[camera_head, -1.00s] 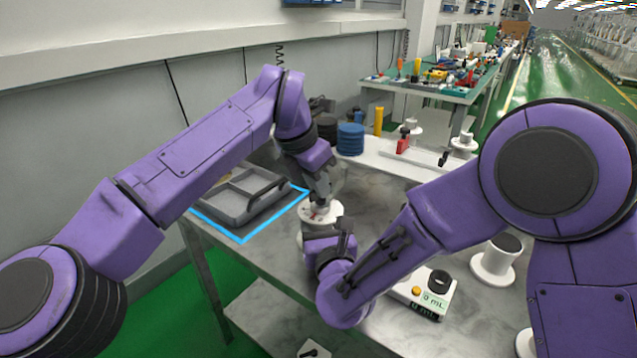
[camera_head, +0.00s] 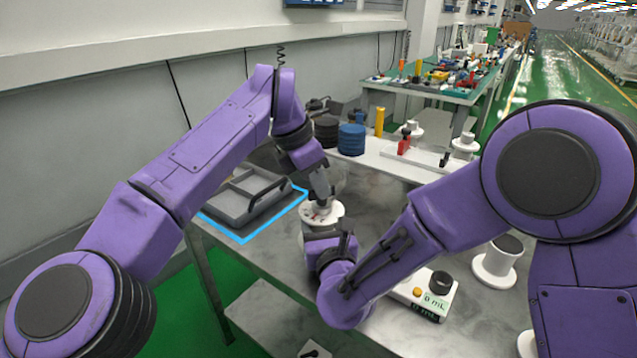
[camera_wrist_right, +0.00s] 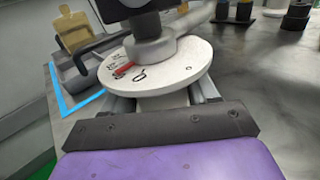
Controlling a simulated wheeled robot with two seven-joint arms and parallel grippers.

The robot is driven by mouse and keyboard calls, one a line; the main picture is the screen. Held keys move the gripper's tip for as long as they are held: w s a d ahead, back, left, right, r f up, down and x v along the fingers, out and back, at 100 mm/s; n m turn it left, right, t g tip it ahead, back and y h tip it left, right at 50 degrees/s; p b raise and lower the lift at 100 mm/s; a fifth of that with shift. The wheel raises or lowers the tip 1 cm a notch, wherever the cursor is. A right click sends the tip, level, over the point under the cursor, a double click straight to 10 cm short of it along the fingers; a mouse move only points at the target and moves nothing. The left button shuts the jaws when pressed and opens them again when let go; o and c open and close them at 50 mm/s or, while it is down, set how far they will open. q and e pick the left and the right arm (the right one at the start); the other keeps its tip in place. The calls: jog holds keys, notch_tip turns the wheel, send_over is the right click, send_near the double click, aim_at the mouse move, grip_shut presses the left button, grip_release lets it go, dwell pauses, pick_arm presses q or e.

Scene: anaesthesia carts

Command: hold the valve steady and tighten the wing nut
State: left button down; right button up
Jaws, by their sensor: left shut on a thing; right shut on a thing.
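My right gripper (camera_wrist_right: 162,103) is shut on the pale valve body below the disc, one finger on each side. In the head view that gripper (camera_head: 330,240) is mostly hidden by its own wrist. My left gripper (camera_head: 322,198) comes down from above and is shut at the hub, on the wing nut, which its fingers mostly hide.
A grey divided tray (camera_head: 243,205) lies inside a blue outline left of the valve. A box with a mL display (camera_head: 432,300) and a white flanged part (camera_head: 495,262) are at right. Blue discs (camera_head: 351,139) and a yellow cylinder (camera_head: 379,121) stand behind.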

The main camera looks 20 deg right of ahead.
aim_at(310, 191)
pick_arm(q)
jog(key=shift+f, duration=0.15)
jog(key=c, duration=1.3)
grip_release()
jog(key=shift+o, duration=0.2)
jog(key=v, duration=0.4)
jog(key=shift+r, duration=0.35)
jog(key=shift+a+r, duration=0.2)
jog(key=shift+a, duration=0.05)
jog(key=s+a, duration=0.1)
jog(key=a, duration=1)
jog(key=shift+s+a, duration=0.2)
jog(key=shift+a, duration=0.15)
